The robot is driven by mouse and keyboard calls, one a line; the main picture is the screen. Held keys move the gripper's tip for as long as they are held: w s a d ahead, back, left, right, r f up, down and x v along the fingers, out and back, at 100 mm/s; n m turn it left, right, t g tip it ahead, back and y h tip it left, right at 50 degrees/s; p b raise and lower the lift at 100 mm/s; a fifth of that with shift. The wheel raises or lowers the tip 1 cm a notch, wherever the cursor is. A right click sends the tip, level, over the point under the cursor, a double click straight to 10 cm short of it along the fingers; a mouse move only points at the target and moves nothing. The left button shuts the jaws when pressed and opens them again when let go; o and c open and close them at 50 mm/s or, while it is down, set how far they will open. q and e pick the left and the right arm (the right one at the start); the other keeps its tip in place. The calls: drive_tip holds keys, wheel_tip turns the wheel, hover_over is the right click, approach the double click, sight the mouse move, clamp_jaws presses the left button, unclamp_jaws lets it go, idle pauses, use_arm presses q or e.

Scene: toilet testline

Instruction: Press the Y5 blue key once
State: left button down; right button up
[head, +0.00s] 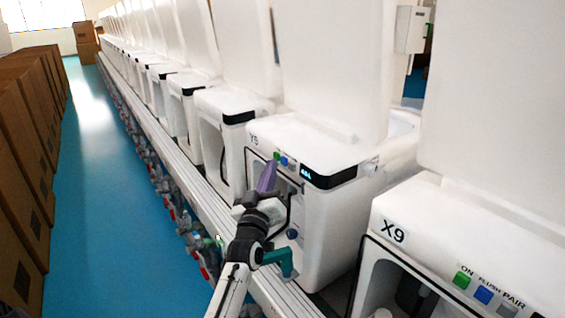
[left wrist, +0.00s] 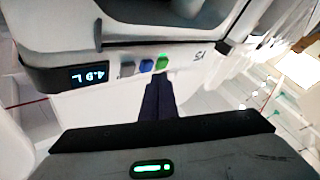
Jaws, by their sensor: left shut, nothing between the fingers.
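The Y5 unit (head: 310,150) is a white toilet with its label at the front left corner. Its blue key (head: 284,161) sits between a green key (head: 276,156) and a grey key. In the left wrist view the picture is upside down, and the blue key (left wrist: 146,66) lies between the grey key (left wrist: 127,69) and the green key (left wrist: 163,62). My left gripper (head: 272,165) has purple fingers, shut and empty, tips just in front of the keys. In the left wrist view the left gripper's tips (left wrist: 158,76) are close to the blue and green keys; I cannot tell whether they touch.
The X9 unit (head: 510,235) stands at the front right with its own green, blue and grey keys. More white units line the rail behind Y5. Cardboard boxes (head: 25,150) stand at the left. The blue floor (head: 105,200) between is clear. Y5's lit display (left wrist: 90,75) is beside its keys.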

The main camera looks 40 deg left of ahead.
use_arm(q)
drive_tip(key=shift+w, duration=0.15)
drive_tip(key=shift+w+d, duration=0.1)
drive_tip(key=shift+w, duration=0.15)
drive_tip(key=shift+w+d, duration=0.15)
drive_tip(key=shift+w, duration=0.25)
idle(0.6)
drive_tip(key=shift+s, duration=0.1)
drive_tip(key=shift+s+a+p, duration=0.25)
drive_tip(key=shift+s+p, duration=0.1)
drive_tip(key=shift+s, duration=0.45)
drive_tip(key=s+p, duration=0.1)
drive_tip(key=s, duration=0.1)
drive_tip(key=s+a+p, duration=0.1)
drive_tip(key=s, duration=0.1)
drive_tip(key=shift+s+a, duration=0.2)
drive_tip(key=shift+s, duration=0.1)
